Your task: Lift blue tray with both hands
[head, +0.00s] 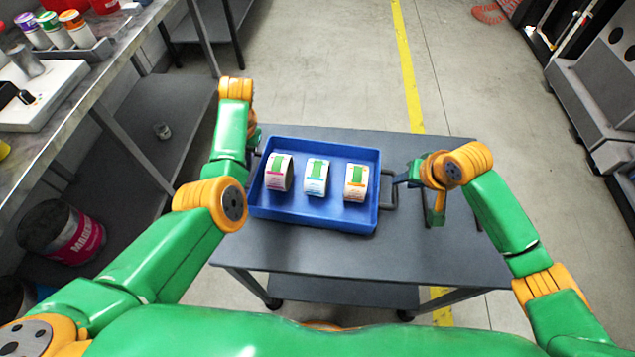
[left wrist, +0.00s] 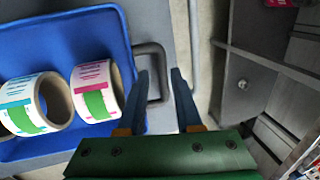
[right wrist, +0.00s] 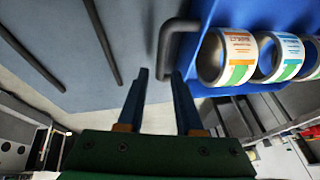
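The blue tray (head: 316,223) sits flat on a dark cart and holds three label rolls with pink (head: 279,172), blue (head: 316,177) and orange (head: 355,182) markings. A dark handle stands out from each short side. In the right wrist view, my right gripper (right wrist: 160,74) is open, with the right handle (right wrist: 163,50) between or just beyond its fingertips. In the left wrist view, my left gripper (left wrist: 161,72) is open, with the left handle (left wrist: 153,48) between its fingertips. In the head view my left arm mostly hides the left gripper. Neither gripper is closed on a handle.
The cart top (head: 330,258) is bare in front of the tray. A dark push bar (head: 473,207) lies along the cart's right side. A workbench (head: 105,75) with bottles stands at the left, with a bucket (head: 62,230) below. Open floor lies behind the cart.

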